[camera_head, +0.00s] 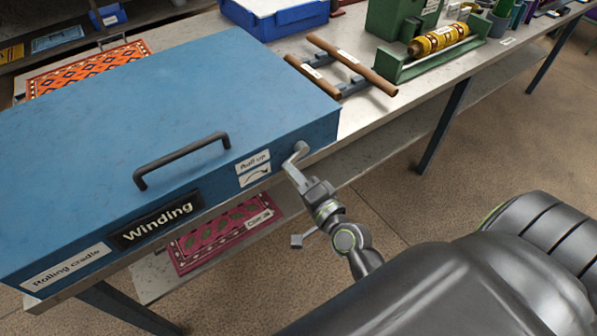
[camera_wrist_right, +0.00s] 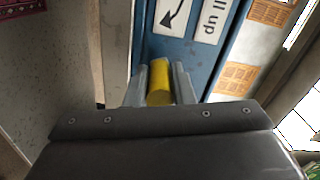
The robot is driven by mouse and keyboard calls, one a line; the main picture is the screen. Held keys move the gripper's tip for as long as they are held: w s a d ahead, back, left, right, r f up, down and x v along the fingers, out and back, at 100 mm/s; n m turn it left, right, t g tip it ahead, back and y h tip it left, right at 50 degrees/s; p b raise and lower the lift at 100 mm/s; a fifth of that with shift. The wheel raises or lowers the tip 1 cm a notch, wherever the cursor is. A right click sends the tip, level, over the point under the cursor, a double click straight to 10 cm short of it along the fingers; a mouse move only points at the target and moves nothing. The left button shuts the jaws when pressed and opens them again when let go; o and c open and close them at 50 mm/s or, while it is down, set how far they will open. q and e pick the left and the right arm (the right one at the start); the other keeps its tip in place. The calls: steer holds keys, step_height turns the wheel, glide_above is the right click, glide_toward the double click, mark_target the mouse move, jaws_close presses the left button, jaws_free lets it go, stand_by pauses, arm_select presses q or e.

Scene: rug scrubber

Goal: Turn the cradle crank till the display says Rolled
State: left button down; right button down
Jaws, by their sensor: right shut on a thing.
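The rolling cradle (camera_head: 90,120) is a big blue box on the bench, with a black lid handle (camera_head: 182,158). Its display (camera_head: 157,220) reads "Winding". The grey crank (camera_head: 299,151) sticks out at the box's front right corner, beside a "Pull up" label (camera_head: 252,162) with a curved arrow. My right gripper (camera_head: 301,180) is at the crank's outer end. In the right wrist view its fingers are shut on the yellow crank grip (camera_wrist_right: 160,82). The left gripper does not show. The inside of the box is hidden.
Wooden bars (camera_head: 344,66) lie right of the box. A green stand with a yellow patterned roll (camera_head: 438,40) is farther right. A blue bin (camera_head: 275,18) stands behind. A dark red rug (camera_head: 228,238) lies on the shelf below. The floor to the right is open.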

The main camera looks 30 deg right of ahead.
steer(key=r+m+p, duration=0.1)
steer(key=m, duration=0.1)
steer(key=r+m+p, duration=0.2)
steer(key=m, duration=0.1)
steer(key=shift+a+m+p, duration=0.25)
steer(key=shift+m+p, duration=0.05)
steer(key=m+p, duration=0.1)
steer(key=r+m+p, duration=0.1)
steer(key=m, duration=0.1)
steer(key=r+m+p, duration=0.1)
steer(key=m, duration=0.1)
steer(key=shift+d+r, duration=0.25)
steer(key=shift+d, duration=0.1)
steer(key=m+p, duration=0.1)
steer(key=m, duration=0.1)
steer(key=d+r+m+p, duration=0.1)
steer(key=shift+r+m, duration=0.1)
steer(key=shift+m, duration=0.3)
steer(key=shift+w+d+r+m+p, duration=0.15)
steer(key=shift+d+m+p, duration=0.2)
steer(key=shift+m, duration=0.55)
steer(key=shift+s+d+r+m+p, duration=0.15)
steer(key=shift+d+m+p, duration=0.2)
steer(key=shift+m, duration=0.55)
steer(key=shift+w, duration=0.1)
steer(key=c, duration=1.3)
jaws_free()
steer(key=shift+o, duration=0.2)
